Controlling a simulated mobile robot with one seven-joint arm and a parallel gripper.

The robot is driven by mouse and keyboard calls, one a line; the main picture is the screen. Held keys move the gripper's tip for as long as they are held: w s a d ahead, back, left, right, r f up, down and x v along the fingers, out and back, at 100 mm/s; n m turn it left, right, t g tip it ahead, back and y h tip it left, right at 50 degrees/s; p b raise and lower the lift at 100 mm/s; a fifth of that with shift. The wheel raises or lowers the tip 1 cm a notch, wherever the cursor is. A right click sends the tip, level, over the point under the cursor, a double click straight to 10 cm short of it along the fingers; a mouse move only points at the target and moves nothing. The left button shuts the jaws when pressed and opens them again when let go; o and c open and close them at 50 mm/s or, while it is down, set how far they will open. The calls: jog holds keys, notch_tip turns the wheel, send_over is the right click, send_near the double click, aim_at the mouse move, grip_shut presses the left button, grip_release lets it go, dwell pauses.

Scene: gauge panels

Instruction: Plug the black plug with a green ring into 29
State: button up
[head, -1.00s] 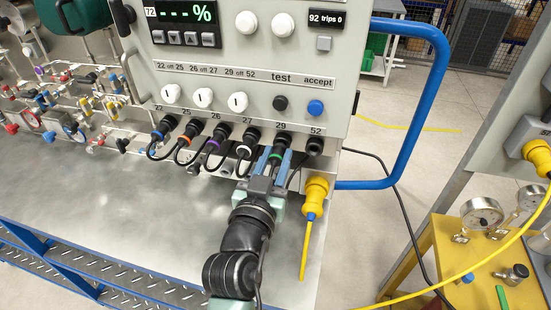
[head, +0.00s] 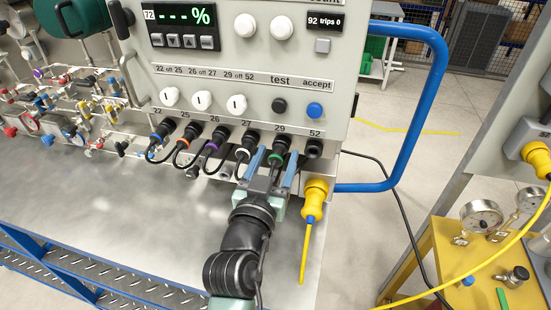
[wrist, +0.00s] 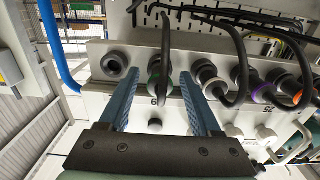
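The black plug with a green ring (head: 277,150) sits in the socket under the label 29 on the panel's lower edge. It also shows in the wrist view (wrist: 154,78), with its black cable looping off it. My gripper (head: 273,160) is open, its two blue fingers standing apart on either side of the plug. In the wrist view my gripper (wrist: 160,75) shows gaps between both fingers and the plug. How deep the plug is seated is hard to tell.
Socket 52 (head: 314,148) is empty, right of 29. Plugs with a white ring (head: 244,152), purple, orange and blue rings fill the sockets to the left. A yellow connector (head: 315,198) hangs at the right, close to my gripper. A blue rail (head: 418,112) stands farther right.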

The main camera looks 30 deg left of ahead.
jog(key=shift+s, duration=0.1)
jog(key=shift+s+f, duration=0.15)
jog(key=shift+s, duration=0.05)
jog(key=b+v, duration=0.4)
jog(key=v, duration=0.7)
jog(key=w+d+r+m+t+h, duration=0.1)
jog(key=w+d+r+t, duration=0.1)
jog(key=d+r, duration=0.5)
jog(key=w+d+r+m+t+h, duration=0.1)
jog(key=w+d+r+t, duration=0.15)
jog(key=r, duration=0.75)
jog(key=s+d+r+t+h, duration=0.1)
jog(key=s+d+r, duration=0.1)
jog(key=r, duration=0.4)
jog(key=s+d+r+t+h, duration=0.1)
jog(key=d+r+t, duration=0.1)
jog(key=d+r, duration=0.2)
jog(key=s+d+r+m+t+h, duration=0.1)
jog(key=d+r, duration=0.3)
jog(key=r, duration=0.5)
jog(key=shift+s+r+t, duration=0.25)
jog(key=shift+s+t, duration=0.5)
jog(key=shift+s, duration=0.1)
jog(key=shift+d+f, duration=0.1)
